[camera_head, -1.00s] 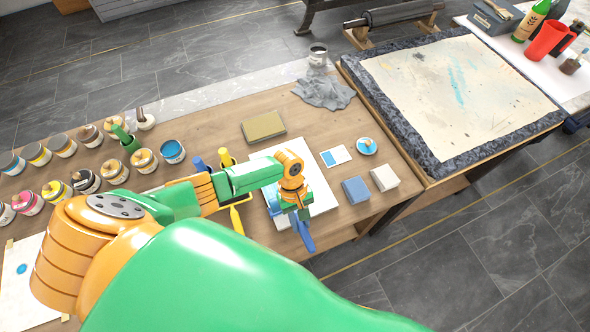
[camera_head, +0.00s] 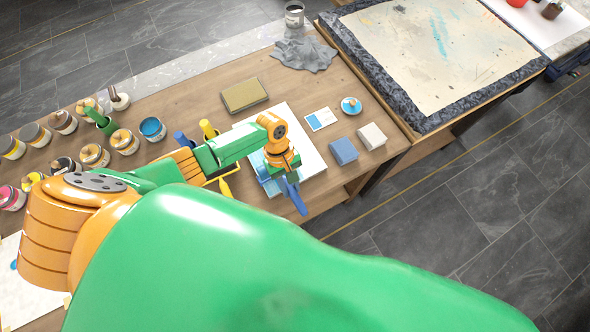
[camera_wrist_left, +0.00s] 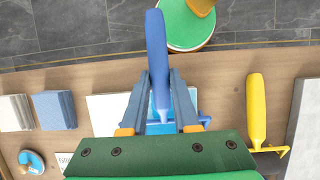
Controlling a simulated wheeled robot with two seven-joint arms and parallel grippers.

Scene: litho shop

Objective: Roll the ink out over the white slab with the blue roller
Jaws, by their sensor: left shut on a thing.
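The blue roller (camera_head: 297,200) is in my left gripper (camera_head: 284,172); its blue handle sticks out toward the table's front edge. In the left wrist view the two fingers of my left gripper (camera_wrist_left: 162,98) close on the blue handle (camera_wrist_left: 156,45) from both sides. The white slab (camera_head: 312,160) lies under the gripper, partly hidden by my arm. Blue ink (camera_head: 258,170) shows on the slab's left part. The roller's drum is mostly hidden, so I cannot tell whether it touches the slab. My right gripper is not in view.
A yellow roller (camera_head: 225,187) lies just left of the slab. A blue sponge (camera_head: 344,151), a pale block (camera_head: 372,136) and a colour card (camera_head: 320,120) sit to its right. Several ink tins stand at left. The lithography stone bed (camera_head: 430,60) stands at the right.

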